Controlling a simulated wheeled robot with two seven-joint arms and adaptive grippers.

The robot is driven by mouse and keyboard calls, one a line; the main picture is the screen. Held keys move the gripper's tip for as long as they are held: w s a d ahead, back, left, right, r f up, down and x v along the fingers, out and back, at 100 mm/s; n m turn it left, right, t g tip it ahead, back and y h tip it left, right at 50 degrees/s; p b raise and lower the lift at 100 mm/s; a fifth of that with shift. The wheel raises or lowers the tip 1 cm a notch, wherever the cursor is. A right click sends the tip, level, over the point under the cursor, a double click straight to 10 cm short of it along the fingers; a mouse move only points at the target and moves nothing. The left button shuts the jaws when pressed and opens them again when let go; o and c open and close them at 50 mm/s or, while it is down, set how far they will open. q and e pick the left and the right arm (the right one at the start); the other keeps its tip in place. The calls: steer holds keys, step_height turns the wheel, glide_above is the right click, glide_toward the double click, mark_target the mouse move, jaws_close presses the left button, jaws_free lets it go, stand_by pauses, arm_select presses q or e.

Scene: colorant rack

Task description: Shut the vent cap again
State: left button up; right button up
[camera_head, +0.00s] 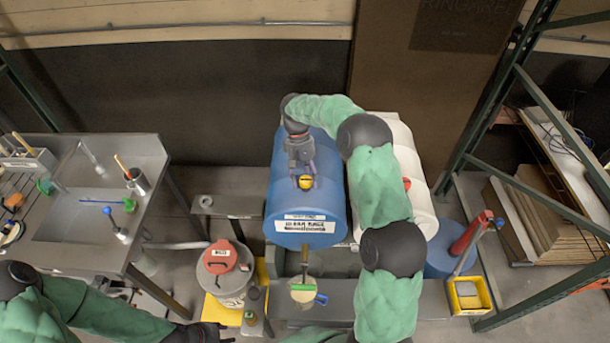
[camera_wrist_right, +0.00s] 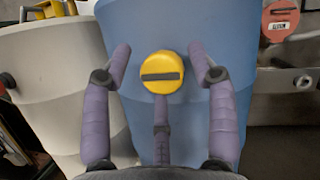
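The vent cap (camera_head: 305,183) is a yellow round cap on top of the blue drum (camera_head: 290,205). In the right wrist view the cap (camera_wrist_right: 160,88) has a dark straight bar across it, lying level in the picture. My right gripper (camera_head: 303,170) is directly over the cap. In the wrist view its purple fingers (camera_wrist_right: 160,65) are spread, two at the sides and one below the cap, with visible gaps to it at both sides. My left gripper (camera_head: 205,333) is low at the bottom left, dark and cut by the frame edge, so its opening cannot be judged.
A white drum (camera_head: 424,210) lies beside the blue one, partly behind my right arm. A red-lidded can (camera_head: 222,262) stands front left. A sink bench (camera_head: 85,225) is at left. A green metal rack (camera_head: 490,110) is at right.

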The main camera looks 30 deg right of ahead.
steer(key=shift+r, duration=0.2)
steer(key=shift+w+d+r, duration=0.1)
steer(key=shift+w+r, duration=0.2)
steer(key=v, duration=1.1)
steer(key=shift+r, duration=0.15)
steer(key=shift+s, duration=0.25)
